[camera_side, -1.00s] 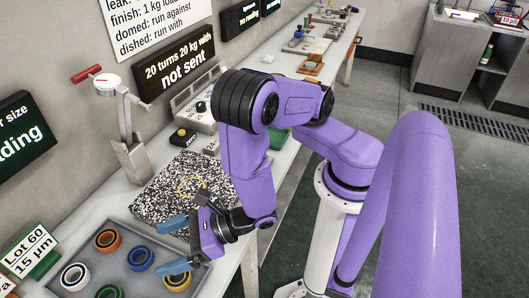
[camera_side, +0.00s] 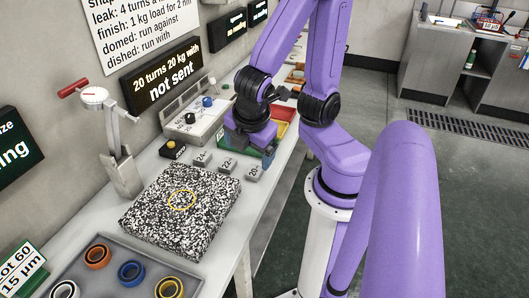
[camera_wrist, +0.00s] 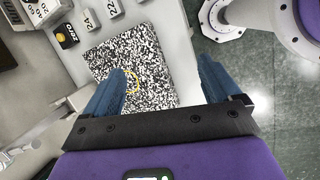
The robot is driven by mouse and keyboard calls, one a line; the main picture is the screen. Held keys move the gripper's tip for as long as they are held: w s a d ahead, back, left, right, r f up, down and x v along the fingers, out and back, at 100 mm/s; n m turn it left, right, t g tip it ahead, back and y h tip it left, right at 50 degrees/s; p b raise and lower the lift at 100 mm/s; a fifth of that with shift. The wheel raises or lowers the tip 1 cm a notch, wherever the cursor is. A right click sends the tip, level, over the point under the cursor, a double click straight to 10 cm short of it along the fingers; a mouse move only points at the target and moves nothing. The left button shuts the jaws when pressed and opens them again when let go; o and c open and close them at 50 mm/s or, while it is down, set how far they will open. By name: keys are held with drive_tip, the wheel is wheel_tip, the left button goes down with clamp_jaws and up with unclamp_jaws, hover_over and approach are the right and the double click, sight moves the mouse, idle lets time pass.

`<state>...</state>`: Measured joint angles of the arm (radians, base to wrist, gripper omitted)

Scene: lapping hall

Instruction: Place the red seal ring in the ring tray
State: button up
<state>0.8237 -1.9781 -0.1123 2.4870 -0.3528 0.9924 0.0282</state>
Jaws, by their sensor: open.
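The grey ring tray (camera_side: 108,278) lies at the lower left of the side view, partly cut off by the frame edge. It holds an orange ring (camera_side: 97,257), a blue ring (camera_side: 131,273), a yellow ring (camera_side: 169,288) and a white ring (camera_side: 64,290). I cannot pick out a distinct red seal ring. My gripper (camera_side: 268,152) is over the bench beyond the speckled plate, beside coloured bins. In the wrist view my gripper (camera_wrist: 166,82) has its two blue fingers wide apart, with nothing between them.
A black-and-white speckled plate (camera_side: 180,222) with a thin yellow circle (camera_side: 182,200) lies mid-bench. Several small grey numbered blocks (camera_side: 227,166) stand beyond it. A red-handled press (camera_side: 118,150) stands by the wall. A red bin (camera_side: 285,113) is near my gripper.

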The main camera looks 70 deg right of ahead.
drive_tip(key=s+a+m+y, duration=0.1)
drive_tip(key=s+r+m+g+y, duration=0.1)
drive_tip(key=s, duration=0.1)
drive_tip(key=s+a+r+m+g+y, duration=0.1)
drive_tip(key=shift+s+a+y, duration=0.3)
drive_tip(key=shift+a+y, duration=0.05)
drive_tip(key=shift+y, duration=0.05)
